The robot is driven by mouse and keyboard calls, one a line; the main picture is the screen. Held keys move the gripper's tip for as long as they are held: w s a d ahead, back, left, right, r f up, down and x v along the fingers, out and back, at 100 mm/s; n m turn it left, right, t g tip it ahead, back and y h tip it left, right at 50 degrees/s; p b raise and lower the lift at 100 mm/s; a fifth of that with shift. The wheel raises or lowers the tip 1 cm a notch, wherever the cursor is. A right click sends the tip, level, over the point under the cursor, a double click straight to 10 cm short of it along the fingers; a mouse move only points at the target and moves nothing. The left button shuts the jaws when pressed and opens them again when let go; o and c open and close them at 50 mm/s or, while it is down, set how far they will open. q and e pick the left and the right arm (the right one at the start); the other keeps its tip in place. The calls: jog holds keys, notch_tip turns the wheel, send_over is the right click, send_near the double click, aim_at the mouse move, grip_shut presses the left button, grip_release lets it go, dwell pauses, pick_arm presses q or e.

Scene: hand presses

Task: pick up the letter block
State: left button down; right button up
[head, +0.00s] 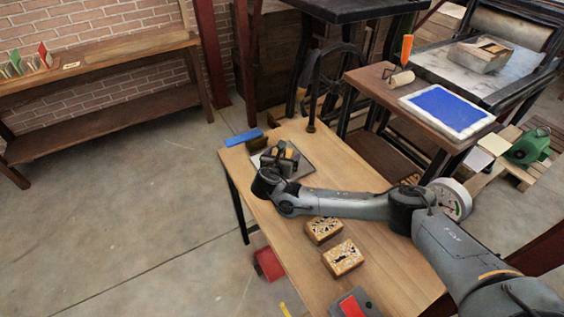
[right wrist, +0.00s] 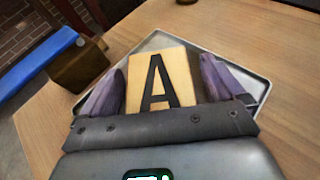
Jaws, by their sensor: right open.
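The letter block (right wrist: 157,75), pale wood with a black letter A, sits over the metal tray (right wrist: 256,85) in the right wrist view. My right gripper (right wrist: 164,66) is open, with one purple-grey finger on each side of the block. Narrow gaps seem to show beside it; contact is hard to tell. In the head view my right gripper (head: 279,158) is over the tray (head: 303,166) at the table's far left end and largely hides the block. My left gripper is not in view.
A blue bar (head: 243,137) and a brown wooden block (right wrist: 78,68) are beside the tray. Two patterned blocks (head: 324,230) (head: 343,258) and a red pad (head: 352,304) lie nearer on the wooden table (head: 300,270). A round dial (head: 452,198) stands at the right, near my arm.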

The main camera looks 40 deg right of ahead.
jog(key=shift+c, duration=0.2)
jog(key=c, duration=1.1)
jog(key=shift+r, duration=0.1)
